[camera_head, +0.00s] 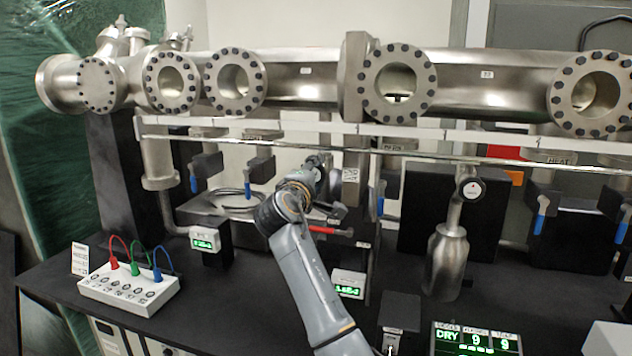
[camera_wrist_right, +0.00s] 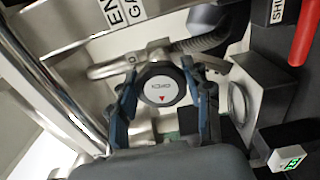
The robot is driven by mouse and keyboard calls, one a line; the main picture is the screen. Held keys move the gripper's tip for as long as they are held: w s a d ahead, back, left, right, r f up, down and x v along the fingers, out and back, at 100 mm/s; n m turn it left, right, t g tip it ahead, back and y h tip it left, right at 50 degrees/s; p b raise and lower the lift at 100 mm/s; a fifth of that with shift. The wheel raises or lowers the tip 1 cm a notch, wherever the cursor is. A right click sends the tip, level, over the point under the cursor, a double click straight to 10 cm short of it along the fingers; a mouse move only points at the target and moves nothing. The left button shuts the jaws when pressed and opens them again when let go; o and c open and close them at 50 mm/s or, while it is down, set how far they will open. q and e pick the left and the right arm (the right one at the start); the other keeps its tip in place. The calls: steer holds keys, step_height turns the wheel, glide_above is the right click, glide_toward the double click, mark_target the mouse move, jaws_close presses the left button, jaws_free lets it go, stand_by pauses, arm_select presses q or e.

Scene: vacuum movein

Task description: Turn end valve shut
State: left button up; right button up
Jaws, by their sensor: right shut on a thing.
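In the head view my right gripper (camera_head: 318,163) reaches up to the fittings under the long metal pipe, and the arm hides most of the knob there. My left gripper is not in view.
A red handle (camera_head: 330,230) lies right of my gripper and shows in the wrist view (camera_wrist_right: 303,32). Blue-handled valves (camera_head: 248,191) hang below the rail (camera_head: 440,135). A white box with cables (camera_head: 128,289) stands left. Small green-lit displays (camera_head: 349,284) stand near my arm.

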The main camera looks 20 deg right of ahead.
steer(key=m+b, duration=0.1)
steer(key=m, duration=0.1)
steer(key=m+b, duration=0.1)
steer(key=shift+f+m, duration=0.2)
steer(key=shift+m, duration=0.2)
steer(key=m+b, duration=0.2)
steer(key=m, duration=0.2)
steer(key=shift+a+m, duration=0.1)
steer(key=shift+m, duration=0.2)
steer(key=m+b, duration=0.2)
steer(key=m, duration=0.2)
steer(key=shift+w+m+b, duration=0.1)
steer(key=shift+m+b, duration=0.6)
steer(key=shift+m, duration=1)
steer(key=o, duration=1.2)
steer(key=shift+c, duration=0.2)
